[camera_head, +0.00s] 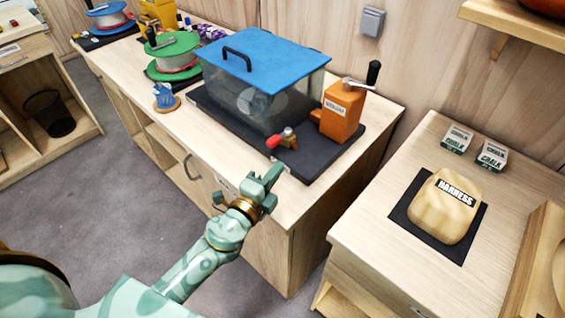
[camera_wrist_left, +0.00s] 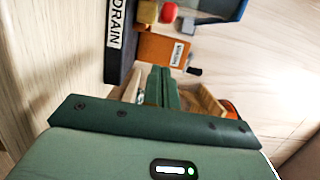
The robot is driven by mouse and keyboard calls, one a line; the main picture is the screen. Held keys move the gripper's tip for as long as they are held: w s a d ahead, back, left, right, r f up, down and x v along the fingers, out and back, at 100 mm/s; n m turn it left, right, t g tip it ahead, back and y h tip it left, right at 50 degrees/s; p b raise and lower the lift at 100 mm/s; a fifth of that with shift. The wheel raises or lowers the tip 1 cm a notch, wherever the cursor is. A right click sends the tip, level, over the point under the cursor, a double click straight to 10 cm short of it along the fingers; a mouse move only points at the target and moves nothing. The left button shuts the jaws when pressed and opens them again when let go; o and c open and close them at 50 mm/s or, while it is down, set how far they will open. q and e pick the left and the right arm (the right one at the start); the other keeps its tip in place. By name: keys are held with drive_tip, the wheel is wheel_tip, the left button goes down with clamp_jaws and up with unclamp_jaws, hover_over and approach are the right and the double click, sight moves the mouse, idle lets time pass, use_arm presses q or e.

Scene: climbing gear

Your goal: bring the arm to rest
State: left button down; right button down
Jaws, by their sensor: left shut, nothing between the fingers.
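My left arm (camera_head: 226,232) comes in from the lower left in the head view, green with a gold ring at the wrist. Its gripper (camera_head: 270,177) is in front of the counter's front edge, close to the near side of the dark mat. The fingers are shut with nothing between them. In the left wrist view the closed green fingers (camera_wrist_left: 162,86) point toward an orange block-like device (camera_wrist_left: 165,48), with a gap seen between. My right gripper is not in view.
A clear box with a blue lid (camera_head: 262,60), an orange crank device (camera_head: 342,110) and a red-knobbed valve (camera_head: 282,140) stand on the dark mat (camera_head: 325,155). A harness bag (camera_head: 445,205) lies on the right cabinet. Open floor (camera_head: 100,200) lies left of the arm.

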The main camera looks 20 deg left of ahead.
use_arm(q)
drive_tip(key=s+b, duration=0.1)
drive_tip(key=s, duration=0.3)
drive_tip(key=shift+s+f, duration=0.1)
drive_tip(key=shift+s, duration=0.05)
drive_tip(key=shift+s+a, duration=0.2)
drive_tip(key=shift+s, duration=0.25)
drive_tip(key=s+a+n+g+y, duration=0.5)
drive_tip(key=s+a+n+y, duration=0.1)
drive_tip(key=a+n+y, duration=0.35)
drive_tip(key=s+f+n+g+h, duration=0.3)
drive_tip(key=s+f+g, duration=0.3)
drive_tip(key=s, duration=0.4)
drive_tip(key=s+d+f+g+h, duration=0.1)
drive_tip(key=s+d+f+g, duration=0.15)
drive_tip(key=f, duration=1.05)
drive_tip(key=s+d+f+g+h, duration=0.15)
drive_tip(key=s+f, duration=0.25)
drive_tip(key=f, duration=0.9)
drive_tip(key=s+f+n+g, duration=0.1)
drive_tip(key=s+f, duration=0.5)
drive_tip(key=s, duration=0.3)
drive_tip(key=s+f+n+g+h, duration=0.1)
drive_tip(key=s+f+n, duration=0.1)
drive_tip(key=s+f, duration=0.5)
drive_tip(key=s, duration=0.2)
drive_tip(key=shift+s+d, duration=0.2)
drive_tip(key=shift+s, duration=0.2)
